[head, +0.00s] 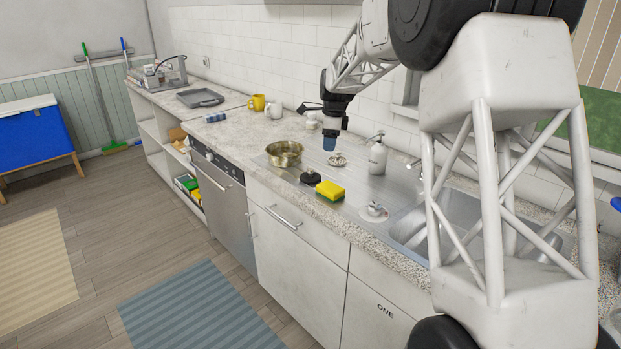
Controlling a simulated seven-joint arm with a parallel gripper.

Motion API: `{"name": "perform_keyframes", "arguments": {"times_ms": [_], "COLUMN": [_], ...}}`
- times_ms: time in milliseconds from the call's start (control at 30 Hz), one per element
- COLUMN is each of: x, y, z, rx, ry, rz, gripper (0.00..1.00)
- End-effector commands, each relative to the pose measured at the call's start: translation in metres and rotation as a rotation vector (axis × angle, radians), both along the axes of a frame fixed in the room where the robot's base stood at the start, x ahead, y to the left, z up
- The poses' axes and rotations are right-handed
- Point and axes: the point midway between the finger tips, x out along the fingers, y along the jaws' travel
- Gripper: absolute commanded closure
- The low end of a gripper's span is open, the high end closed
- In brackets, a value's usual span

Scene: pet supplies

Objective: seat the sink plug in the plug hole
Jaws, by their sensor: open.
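My gripper (332,128) points down over the counter, near the back wall, above a small round metal piece (338,160) that looks like a strainer. It is open, and no held thing shows. A low black piece with a knob (311,179) lies at the counter's front, left of the sponge; it may be the sink plug. A white disc with a shiny metal piece on it (374,212) lies beside the sink, and I cannot tell which of these is the plug. The steel sink (406,228) is right of them, partly behind my arm. The plug hole is hidden.
A yellow-green sponge (329,191) lies near the front edge. A brass-coloured bowl (285,153) stands left of my gripper, and a soap dispenser (377,157) stands right of it. Mugs, including a yellow one (257,102), stand further left. A blue piece shows just below my gripper.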

Motion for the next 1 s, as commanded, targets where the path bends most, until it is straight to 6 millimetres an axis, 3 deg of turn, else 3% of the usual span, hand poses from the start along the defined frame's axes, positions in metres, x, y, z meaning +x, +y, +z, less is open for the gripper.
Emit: {"name": "perform_keyframes", "arguments": {"times_ms": [300,500,700,1000], "x": [0.063,0.091,0.103,0.104], "y": [0.033,0.048,0.056,0.057], "z": [-0.050,-0.075,-0.087,-0.088], "rx": [0.024,0.034,0.038,0.039], "ry": [0.041,0.061,0.069,0.071], "rz": [-0.188,-0.284,-0.330,-0.337], "gripper": [0.44,0.44,0.44,0.44]}}
